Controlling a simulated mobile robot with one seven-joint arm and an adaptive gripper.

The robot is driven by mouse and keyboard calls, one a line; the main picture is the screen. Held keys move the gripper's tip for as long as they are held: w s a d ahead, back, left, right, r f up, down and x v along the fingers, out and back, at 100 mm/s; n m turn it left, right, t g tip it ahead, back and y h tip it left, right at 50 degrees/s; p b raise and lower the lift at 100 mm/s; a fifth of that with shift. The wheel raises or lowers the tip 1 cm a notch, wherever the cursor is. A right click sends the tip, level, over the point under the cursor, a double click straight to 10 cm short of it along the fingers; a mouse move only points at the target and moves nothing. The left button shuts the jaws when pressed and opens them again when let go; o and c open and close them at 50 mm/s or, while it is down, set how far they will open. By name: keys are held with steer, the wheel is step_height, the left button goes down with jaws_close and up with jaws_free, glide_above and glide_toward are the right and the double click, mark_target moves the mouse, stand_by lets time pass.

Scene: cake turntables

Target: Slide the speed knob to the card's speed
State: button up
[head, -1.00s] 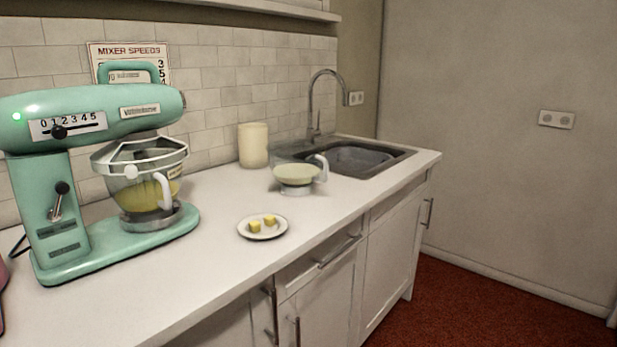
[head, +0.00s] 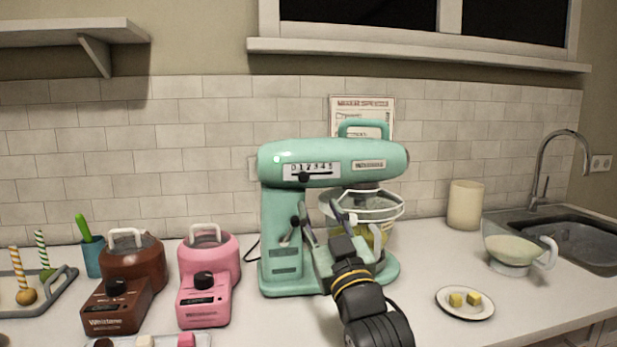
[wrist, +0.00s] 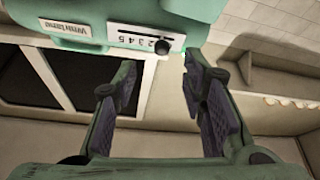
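The teal stand mixer (head: 335,155) stands on the counter with its bowl (head: 385,236) under the head. Its dark speed knob (head: 304,177) sits on a white scale marked 0 to 5, near 1 or 2; I cannot tell exactly. The wrist view shows the knob (wrist: 163,46) beyond and between my fingertips, with the scale (wrist: 132,40) upside down. My gripper (head: 321,218) is open and empty, in front of and below the knob, apart from it. The mixer speeds card (head: 362,103) hangs on the wall behind, partly hidden by the mixer's handle; its rows are unreadable.
A lever (head: 294,222) on the mixer's column is close to my left fingertip. A pink machine (head: 207,262) and a brown one (head: 128,270) stand left. A plate with yellow cubes (head: 450,308), a glass jug (head: 512,250) and a cream canister (head: 465,205) stand right.

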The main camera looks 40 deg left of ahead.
mark_target(306, 180)
steer(key=p+x, duration=0.3)
steer(key=x, duration=0.6)
steer(key=shift+s+r, duration=0.1)
steer(key=shift+s, duration=0.1)
steer(key=shift+w+a+r+p, duration=0.15)
steer(key=shift+w+a+p, duration=0.15)
steer(key=shift+w+a, duration=0.25)
steer(key=shift+s, duration=0.1)
steer(key=shift+c, duration=0.2)
jaws_close()
